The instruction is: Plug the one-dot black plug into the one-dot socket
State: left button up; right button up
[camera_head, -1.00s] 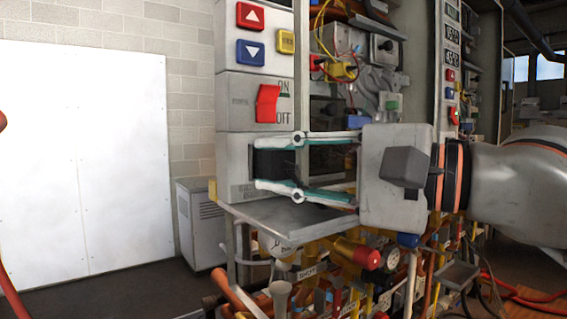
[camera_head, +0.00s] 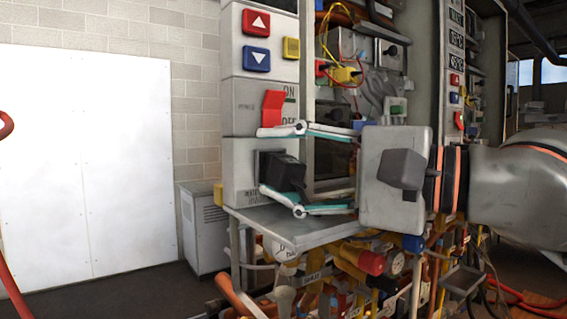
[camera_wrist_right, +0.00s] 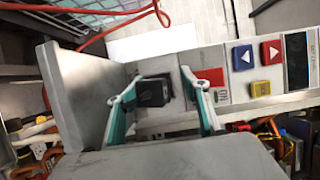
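The black plug (camera_head: 284,172) sits against the front of the lower grey panel (camera_head: 238,172), at the dark socket, below the red ON/OFF switch. How deep it sits cannot be told, and no dot marking is legible. My right gripper (camera_head: 267,160) is open, with one finger above the plug and one below it, apart from it. In the right wrist view the plug (camera_wrist_right: 152,92) stands between the spread fingers (camera_wrist_right: 160,82). The socket is mostly hidden behind the plug. My left gripper is not in view.
A grey shelf (camera_head: 300,229) juts out just below the plug. The red switch (camera_head: 273,108) is close to the upper finger. Pipes, a gauge (camera_head: 396,264) and valves crowd the space under the shelf. Red and blue buttons (camera_head: 256,22) are higher up.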

aim_at(302, 171)
jog(key=shift+w+f, duration=0.3)
jog(key=shift+w, duration=0.05)
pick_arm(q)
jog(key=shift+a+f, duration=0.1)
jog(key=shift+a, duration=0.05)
pick_arm(e)
jog(key=shift+d, duration=0.15)
jog(key=shift+s+d+f, duration=0.25)
jog(key=shift+s+d, duration=0.45)
jog(key=shift+d, duration=0.1)
jog(key=v, duration=0.5)
jog(key=shift+d+r, duration=0.25)
jog(key=shift+r, duration=0.05)
jog(key=shift+s+d, duration=0.1)
jog(key=shift+s, duration=0.1)
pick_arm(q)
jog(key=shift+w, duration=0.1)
pick_arm(e)
jog(key=shift+s, duration=0.2)
